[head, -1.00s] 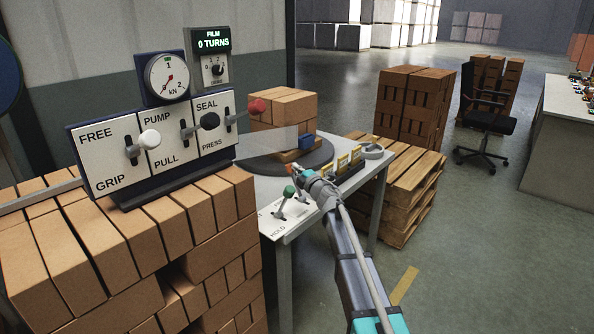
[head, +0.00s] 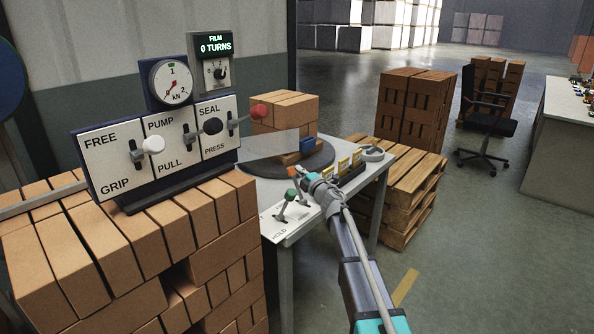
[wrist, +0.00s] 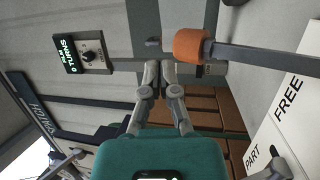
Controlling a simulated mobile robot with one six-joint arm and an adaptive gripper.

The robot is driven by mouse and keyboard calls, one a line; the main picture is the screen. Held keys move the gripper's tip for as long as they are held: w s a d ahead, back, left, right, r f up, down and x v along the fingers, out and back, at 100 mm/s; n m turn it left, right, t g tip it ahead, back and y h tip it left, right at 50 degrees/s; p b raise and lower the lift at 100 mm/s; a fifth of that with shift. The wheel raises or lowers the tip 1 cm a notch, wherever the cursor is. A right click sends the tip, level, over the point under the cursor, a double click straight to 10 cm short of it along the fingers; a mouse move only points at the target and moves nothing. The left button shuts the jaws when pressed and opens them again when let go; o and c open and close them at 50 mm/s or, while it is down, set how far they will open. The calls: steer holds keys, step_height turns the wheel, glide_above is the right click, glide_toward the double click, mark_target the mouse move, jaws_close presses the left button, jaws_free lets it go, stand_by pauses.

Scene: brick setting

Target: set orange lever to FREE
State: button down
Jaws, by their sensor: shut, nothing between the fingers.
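The orange lever's knob (wrist: 190,46) shows in the wrist view, on a dark straight bar that runs in from the right edge. A white label plate (wrist: 290,95) with the words FREE and PART lies at the right of that view. My gripper (wrist: 160,68) is shut and empty. Its fingertips lie just left of the orange knob in the picture; I cannot tell whether they touch it. In the head view my gripper (head: 302,174) is over the table's control plate, beside the green-knobbed lever (head: 290,195).
A panel with white, black and red levers (head: 160,145) stands on the brick stack (head: 130,240) at left. A turntable (head: 262,166) carries bricks behind my gripper. Yellow-marked blocks (head: 345,166) stand at the table's right. A pallet (head: 400,190) lies beyond.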

steer(key=s+d+r+p, duration=0.4)
steer(key=s+d+r, duration=0.1)
steer(key=s, duration=0.3)
steer(key=shift+s+d, duration=0.35)
steer(key=shift+d, duration=0.4)
steer(key=shift+d, duration=0.1)
steer(key=s+d+f+m+t+h, duration=0.1)
steer(key=d+f+m+h, duration=0.1)
steer(key=d+m+h, duration=0.45)
steer(key=s+d+f+m+t+h, duration=0.1)
steer(key=d+f+m+h, duration=0.1)
steer(key=d+m+h, duration=0.4)
steer(key=s+d+f+m+g+h, duration=0.4)
steer(key=s+d+f+m+g, duration=0.2)
steer(key=s+f+m, duration=0.1)
steer(key=s+a+f+m+g+y, duration=0.15)
steer(key=s+f+g, duration=0.25)
steer(key=s, duration=0.4)
steer(key=s+a+f+m+g+y, duration=0.1)
steer(key=s+f+m+g+y, duration=0.2)
steer(key=s, duration=0.5)
steer(key=s+a+f+m+g, duration=0.1)
steer(key=s+f+g, duration=0.35)
steer(key=s, duration=0.35)
step_height(320, 180, up, 24)
steer(key=p, duration=2.3)
steer(key=shift+w+a+p, duration=0.2)
steer(key=shift+w+p, duration=0.05)
steer(key=shift+p, duration=0.1)
